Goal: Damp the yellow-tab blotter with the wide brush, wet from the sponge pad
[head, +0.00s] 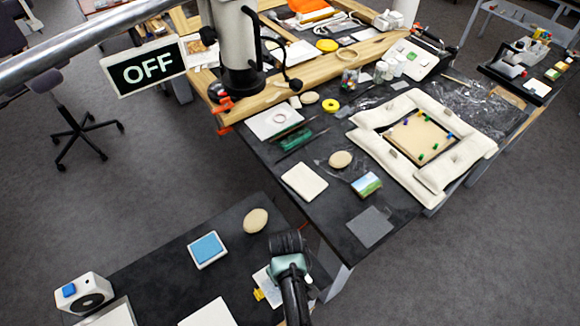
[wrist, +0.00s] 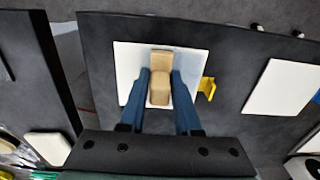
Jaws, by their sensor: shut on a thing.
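The yellow-tab blotter (head: 262,277) is a white square on the dark near table, partly hidden by my arm in the head view. In the wrist view the blotter (wrist: 128,62) lies under my gripper, with its yellow tab (wrist: 207,88) at its right edge. My gripper (wrist: 161,76) is shut on a pale wooden piece, apparently the wide brush (wrist: 160,92), over the blotter. The bristles are hidden, and I cannot tell whether they touch the blotter. The sponge pad (head: 207,249), blue in a white tray, lies left of my gripper in the head view.
A white sheet (wrist: 276,87) lies right of the blotter in the wrist view. A pale oval stone (head: 255,220) is near the sponge pad. A white box with a blue button (head: 84,293) stands at the near table's left end. Another cluttered table is beyond a gap.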

